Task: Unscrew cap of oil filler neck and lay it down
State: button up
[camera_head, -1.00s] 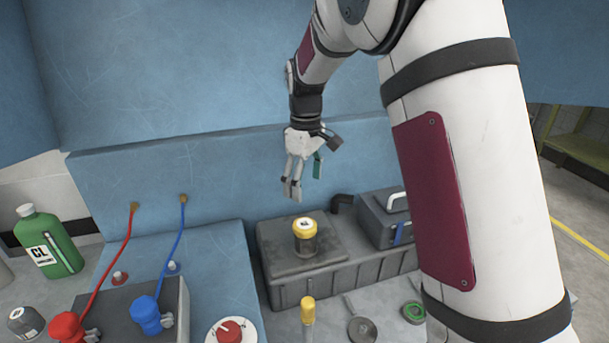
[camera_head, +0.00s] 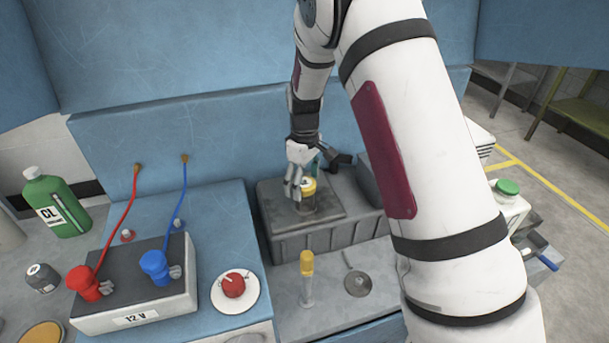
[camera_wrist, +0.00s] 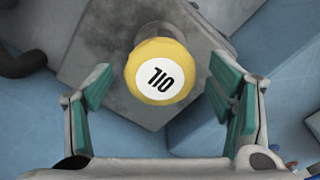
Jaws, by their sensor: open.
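The yellow oil cap (camera_head: 308,185) with a white "OIL" label sits on the dark filler neck (camera_head: 305,204) on top of the grey block. The cap also shows from above in the wrist view (camera_wrist: 160,72), between the two green-padded fingers and slightly beyond their tips. My gripper (camera_head: 301,188) is open and points down at the cap; in the wrist view its fingers (camera_wrist: 160,95) stand apart on both sides with gaps to the cap. One finger partly covers the cap in the head view.
The grey engine block (camera_head: 330,235) carries the neck. A yellow-handled stick (camera_head: 307,265) and a round metal lid (camera_head: 357,283) are in front. A 12 V battery (camera_head: 135,317) with red and blue clamps is at left. A green bottle (camera_head: 57,203) stands farther left.

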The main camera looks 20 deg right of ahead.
jog(key=c, duration=1.2)
jog(key=n, duration=0.4)
jog(key=shift+b, duration=0.35)
jog(key=shift+n, duration=0.6)
jog(key=n, duration=0.3)
jog(key=shift+n, duration=0.3)
jog(key=shift+f+n, duration=0.1)
jog(key=shift+n, duration=0.6)
